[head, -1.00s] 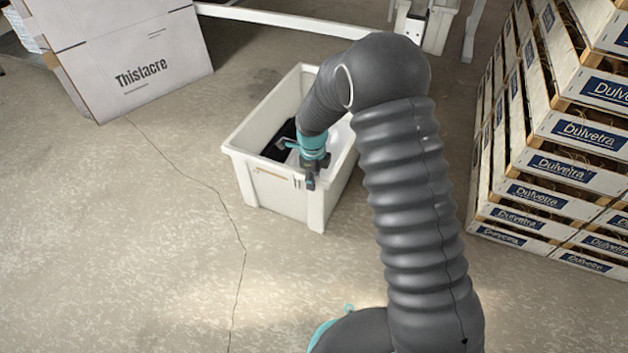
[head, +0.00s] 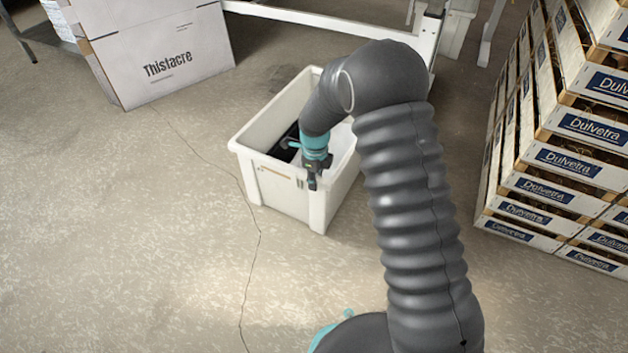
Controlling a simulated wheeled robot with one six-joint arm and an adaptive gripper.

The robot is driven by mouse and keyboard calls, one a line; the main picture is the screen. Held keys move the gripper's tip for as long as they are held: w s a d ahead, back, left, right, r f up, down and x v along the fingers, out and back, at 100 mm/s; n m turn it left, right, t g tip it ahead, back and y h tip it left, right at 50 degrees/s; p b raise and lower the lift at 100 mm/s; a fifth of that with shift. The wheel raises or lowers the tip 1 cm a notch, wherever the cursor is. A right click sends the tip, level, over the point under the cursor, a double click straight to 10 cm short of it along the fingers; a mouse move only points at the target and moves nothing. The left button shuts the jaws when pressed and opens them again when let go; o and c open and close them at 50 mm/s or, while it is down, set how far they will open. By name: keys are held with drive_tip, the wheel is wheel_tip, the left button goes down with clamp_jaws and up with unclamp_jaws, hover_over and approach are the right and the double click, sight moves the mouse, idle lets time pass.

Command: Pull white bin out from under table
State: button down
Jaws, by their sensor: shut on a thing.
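The white bin (head: 277,192) stands upright on the concrete floor in the middle of the head view, in front of the white table frame (head: 330,22) and clear of it. A dark thing lies inside the bin, mostly hidden. My gripper (head: 312,182) is shut on the bin's near rim, with a finger showing on the outside of the near wall. My arm hides part of the bin's right side and far right corner.
A large white carton marked Thistacre (head: 165,55) stands at the back left. A tall stack of Dulvetra crates (head: 560,160) stands on the right. Another pale bin (head: 458,30) is under the table at the back. The floor at left and front is clear.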

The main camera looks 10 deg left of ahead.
drive_tip(key=shift+s+f, duration=0.1)
drive_tip(key=c, duration=0.9)
unclamp_jaws()
drive_tip(key=shift+c, duration=0.2)
drive_tip(key=shift+r, duration=0.6)
wheel_tip(320, 180, up, 11)
